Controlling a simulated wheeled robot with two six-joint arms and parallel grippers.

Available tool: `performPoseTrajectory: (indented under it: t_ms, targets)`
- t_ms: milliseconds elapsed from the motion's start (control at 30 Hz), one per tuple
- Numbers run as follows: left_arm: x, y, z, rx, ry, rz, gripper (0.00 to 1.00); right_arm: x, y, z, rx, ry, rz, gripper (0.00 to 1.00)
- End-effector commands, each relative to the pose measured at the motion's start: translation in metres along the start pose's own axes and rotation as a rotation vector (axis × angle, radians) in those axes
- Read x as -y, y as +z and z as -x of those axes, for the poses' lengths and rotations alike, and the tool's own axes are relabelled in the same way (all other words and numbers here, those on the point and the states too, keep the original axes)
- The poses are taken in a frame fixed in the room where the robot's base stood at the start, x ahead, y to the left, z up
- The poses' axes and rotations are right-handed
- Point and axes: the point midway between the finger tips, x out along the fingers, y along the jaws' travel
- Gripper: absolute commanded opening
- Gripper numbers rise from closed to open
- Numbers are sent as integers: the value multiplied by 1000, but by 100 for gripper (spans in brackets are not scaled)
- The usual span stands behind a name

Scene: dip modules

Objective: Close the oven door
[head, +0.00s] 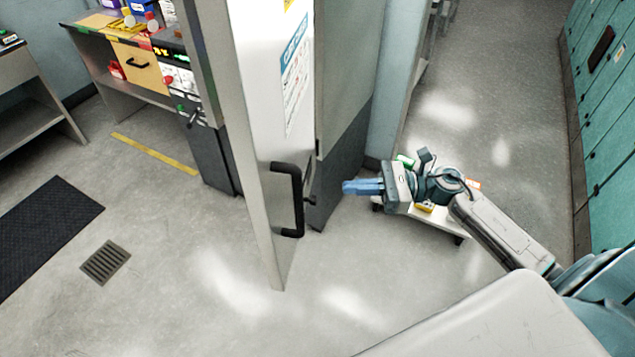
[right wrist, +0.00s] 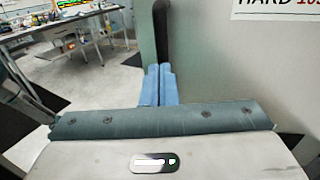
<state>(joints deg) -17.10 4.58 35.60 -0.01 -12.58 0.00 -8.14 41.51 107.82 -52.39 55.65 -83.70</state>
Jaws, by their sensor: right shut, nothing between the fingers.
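The oven door is a tall pale grey panel (head: 262,120) that stands open, swung out into the room, in the head view. Its upright black bar handle (head: 299,203) sits low near its free edge, and part of it also shows at the top of the right wrist view (right wrist: 161,30). My right gripper (head: 347,187) is to the right of the handle, with a gap between them. Its blue fingers (right wrist: 158,85) are together and empty, pointing toward the door. The oven's inside is hidden. My left gripper is not in view.
A low white wheeled cart (head: 440,221) is behind my right wrist. A workbench (head: 120,42) stands behind the door at left. A black mat (head: 42,238) and a floor drain (head: 106,262) lie at left. Teal lockers (head: 605,130) line the right. Floor around the door's lower edge looks clear.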

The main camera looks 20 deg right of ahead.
Motion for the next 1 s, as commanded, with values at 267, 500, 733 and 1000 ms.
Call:
performPoseTrajectory:
  t_ms: [267, 500, 733, 1000]
  targets:
    - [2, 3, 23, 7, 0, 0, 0, 0, 5, -35, 5, -1, -2, 0]
    - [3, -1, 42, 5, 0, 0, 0, 0, 5, -64, 4, -1, -3, 0]
    - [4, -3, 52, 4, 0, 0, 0, 0, 2, -79, 1, -1, -3, 0]
    - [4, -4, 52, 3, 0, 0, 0, 0, 0, -82, -1, -1, -1, 0]
